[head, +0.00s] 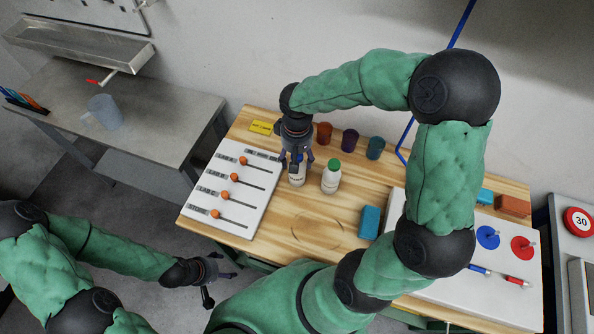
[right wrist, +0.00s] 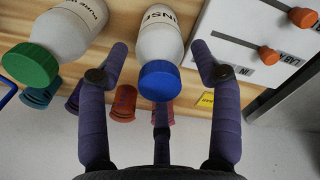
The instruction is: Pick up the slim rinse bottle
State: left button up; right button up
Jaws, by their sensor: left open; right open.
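The slim rinse bottle (right wrist: 159,38) is white with a blue cap and "RINSE" lettering. In the head view its white body (head: 297,178) stands upright on the wooden table, its upper part mostly hidden by my right gripper (head: 296,162). In the right wrist view my right gripper (right wrist: 160,58) is open, with one finger on each side of the bottle and gaps showing on both sides. A second white bottle (head: 330,183) with a green cap stands just to the right. My left gripper (head: 208,271) is open and empty, low at the left, away from the table.
A white slider panel (head: 235,187) with orange knobs lies left of the bottles. Red, purple and teal cups (head: 350,140) stand behind them. A blue block (head: 369,222) lies to the right. The wooden table (head: 300,232) is bare in front of the bottles.

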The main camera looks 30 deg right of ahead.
grip_shut()
jog(key=shift+r, duration=0.2)
